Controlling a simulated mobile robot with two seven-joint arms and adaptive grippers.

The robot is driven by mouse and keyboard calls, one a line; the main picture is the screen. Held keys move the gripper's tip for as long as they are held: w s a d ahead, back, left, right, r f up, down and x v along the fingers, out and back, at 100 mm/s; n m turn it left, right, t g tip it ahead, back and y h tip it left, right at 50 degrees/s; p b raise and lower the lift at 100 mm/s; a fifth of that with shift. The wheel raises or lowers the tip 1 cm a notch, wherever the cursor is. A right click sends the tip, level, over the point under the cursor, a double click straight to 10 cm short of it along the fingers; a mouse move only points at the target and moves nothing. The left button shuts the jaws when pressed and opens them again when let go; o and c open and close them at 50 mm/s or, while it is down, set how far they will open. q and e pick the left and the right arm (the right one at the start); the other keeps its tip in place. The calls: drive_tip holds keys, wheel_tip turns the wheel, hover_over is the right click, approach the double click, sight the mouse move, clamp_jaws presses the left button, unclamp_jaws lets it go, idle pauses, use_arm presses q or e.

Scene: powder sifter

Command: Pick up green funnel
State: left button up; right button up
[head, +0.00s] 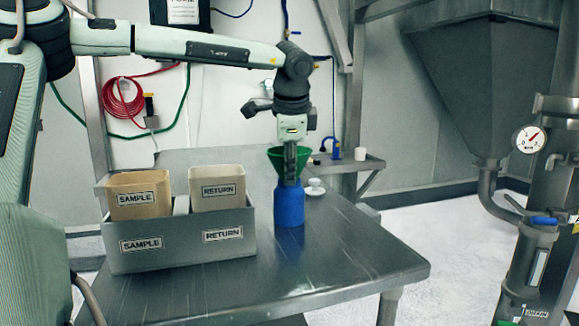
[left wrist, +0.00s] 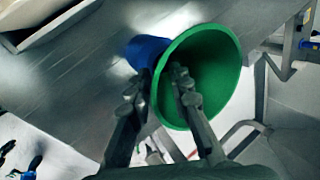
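The green funnel (head: 275,160) sits wide end up on a blue bottle (head: 289,206) on the metal table. My left gripper (head: 291,178) points down at the funnel and hides its middle in the head view. In the left wrist view, the fingers of my left gripper (left wrist: 154,80) are apart. One finger reaches in front of the open mouth of the green funnel (left wrist: 215,65), and the other is outside its rim. Part of the blue bottle (left wrist: 146,50) shows behind the funnel. I cannot tell whether either finger touches the rim. My right gripper is not in view.
A grey bin (head: 180,250) holding SAMPLE (head: 138,196) and RETURN (head: 217,191) boxes stands left of the bottle. A small white object (head: 315,187) lies to its right. A side shelf (head: 350,164) is behind. The table's front right (head: 370,250) is clear.

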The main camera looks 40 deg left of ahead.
use_arm(q)
clamp_jaws()
drive_tip(key=shift+r, duration=0.1)
